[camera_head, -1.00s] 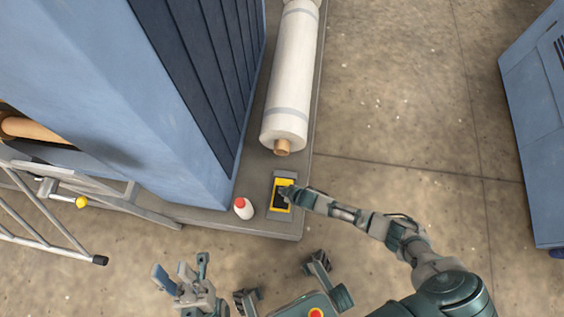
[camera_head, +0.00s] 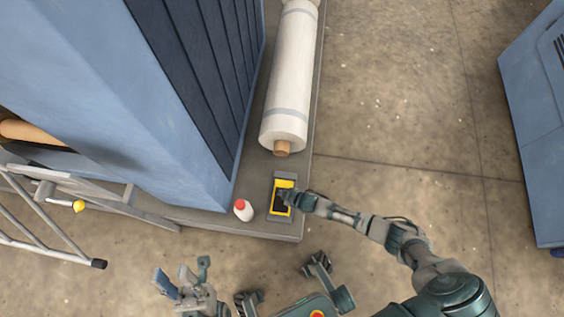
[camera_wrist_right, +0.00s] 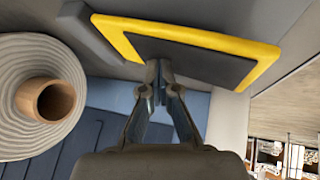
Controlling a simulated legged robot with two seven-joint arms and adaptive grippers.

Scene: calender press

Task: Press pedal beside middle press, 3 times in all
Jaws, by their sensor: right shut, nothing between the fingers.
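The pedal (camera_head: 279,207) is a dark plate with a yellow border in a grey housing, on the grey plinth beside the blue press (camera_head: 110,70). It also shows in the right wrist view (camera_wrist_right: 190,58), at the top. My right gripper (camera_head: 287,197) is shut and empty, its fingertips at the pedal's right side in the head view. In the right wrist view its closed tips (camera_wrist_right: 158,68) overlap the pedal's near edge; I cannot tell whether they touch it. My left gripper (camera_head: 187,272) is at the bottom left, over the floor, its fingers spread apart.
A white bottle with a red cap (camera_head: 243,210) stands just left of the pedal. A white roll on a brown core (camera_head: 290,90) lies behind it. A metal ladder-like frame (camera_head: 60,215) is at left. Another blue machine (camera_head: 540,130) stands at right. The floor between is clear.

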